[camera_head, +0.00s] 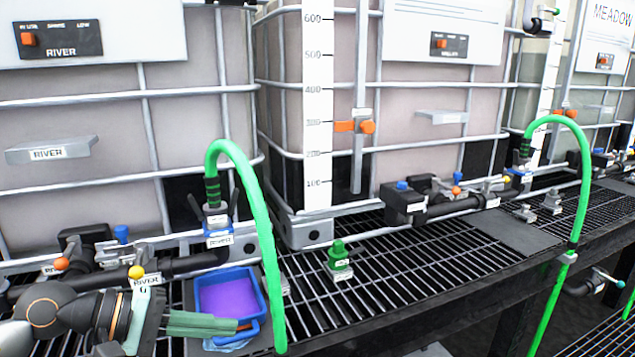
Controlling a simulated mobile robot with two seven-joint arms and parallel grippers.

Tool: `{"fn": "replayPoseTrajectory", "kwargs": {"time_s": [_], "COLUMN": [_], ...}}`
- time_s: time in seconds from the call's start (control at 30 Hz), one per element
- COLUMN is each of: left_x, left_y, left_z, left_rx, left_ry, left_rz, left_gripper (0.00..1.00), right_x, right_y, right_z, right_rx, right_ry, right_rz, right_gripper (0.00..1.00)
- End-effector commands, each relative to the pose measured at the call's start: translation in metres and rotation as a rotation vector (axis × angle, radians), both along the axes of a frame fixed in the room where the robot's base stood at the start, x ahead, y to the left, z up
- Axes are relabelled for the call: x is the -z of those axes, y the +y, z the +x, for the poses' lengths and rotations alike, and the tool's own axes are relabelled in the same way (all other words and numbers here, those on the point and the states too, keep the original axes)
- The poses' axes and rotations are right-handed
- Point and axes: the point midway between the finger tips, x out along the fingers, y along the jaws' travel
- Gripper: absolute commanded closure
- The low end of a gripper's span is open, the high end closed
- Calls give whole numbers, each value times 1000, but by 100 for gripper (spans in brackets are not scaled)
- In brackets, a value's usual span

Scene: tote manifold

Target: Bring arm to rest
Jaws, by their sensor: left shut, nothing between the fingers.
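My left arm comes in from the lower left. My left gripper (225,325) has green-grey fingers that lie together, with nothing between them. The fingertips are at the near edge of a blue tray (200,292) with a purple inside, over the grating; I cannot tell whether they touch it. My right gripper does not show.
Caged totes stand behind; one label reads RIVER (47,153). A green hose (262,210) arcs down just right of the tray, and another green hose (586,165) hangs at the right. A green fitting (339,255) stands on the grating (400,262), which is mostly clear around it.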

Motion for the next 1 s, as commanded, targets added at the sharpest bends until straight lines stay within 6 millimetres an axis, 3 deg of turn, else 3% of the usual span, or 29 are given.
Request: {"fn": "replayPoseTrajectory", "kwargs": {"time_s": [0.03,0.1,0.2,0.27,0.37,0.47,0.5,0.53,0.7,0.9,0.93,1.0], "left_x": [6,5,8,17,46,97,123,144,255,344,353,319], "left_y": [-25,-48,-62,-63,-52,-36,-29,-25,-16,-32,-36,-29], "left_z": [-7,-11,-8,-3,6,8,4,-1,-55,-148,-164,-159], "left_rx": [-32,-96,-204,-275,-406,-550,-611,646,494,338,315,308], "left_ry": [161,408,794,1040,1457,1869,2027,-2113,-1451,-823,-735,-750], "left_rz": [-205,-493,-894,-1132,-1525,-1932,-2103,2204,1653,1207,1147,1169], "left_gripper": [100,100,100,100,100,100,100,100,100,100,100,100], "right_x": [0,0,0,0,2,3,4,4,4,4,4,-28], "right_y": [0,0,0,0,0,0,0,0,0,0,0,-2], "right_z": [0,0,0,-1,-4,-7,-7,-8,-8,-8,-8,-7], "right_rx": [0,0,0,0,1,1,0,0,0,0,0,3], "right_ry": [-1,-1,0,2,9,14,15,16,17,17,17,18], "right_rz": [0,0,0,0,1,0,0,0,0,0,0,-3], "right_gripper": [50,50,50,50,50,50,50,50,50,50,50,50]}}
